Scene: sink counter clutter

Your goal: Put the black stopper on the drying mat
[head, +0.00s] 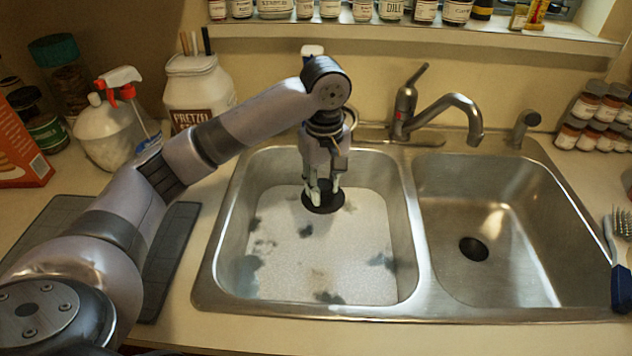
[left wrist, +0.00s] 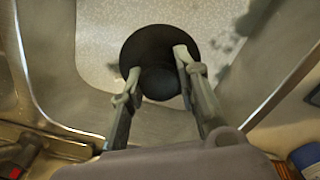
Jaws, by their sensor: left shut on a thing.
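The black stopper (head: 324,202) is a round dark disc in the left sink basin, near its back. My left gripper (head: 322,188) reaches down into that basin and is shut on the stopper. In the left wrist view the stopper (left wrist: 146,52) shows with its knob between the two fingertips (left wrist: 156,75). I cannot tell whether its disc touches the basin floor. The dark grey drying mat (head: 172,250) lies on the counter left of the sink, partly hidden behind my left arm. My right gripper is not in view.
The left basin (head: 350,270) has a pale speckled floor with dark patches. The faucet (head: 430,110) stands behind the sink. A spray bottle (head: 105,130) and a pretzel jar (head: 198,90) stand at the back left. A blue-handled brush (head: 618,265) lies at the right.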

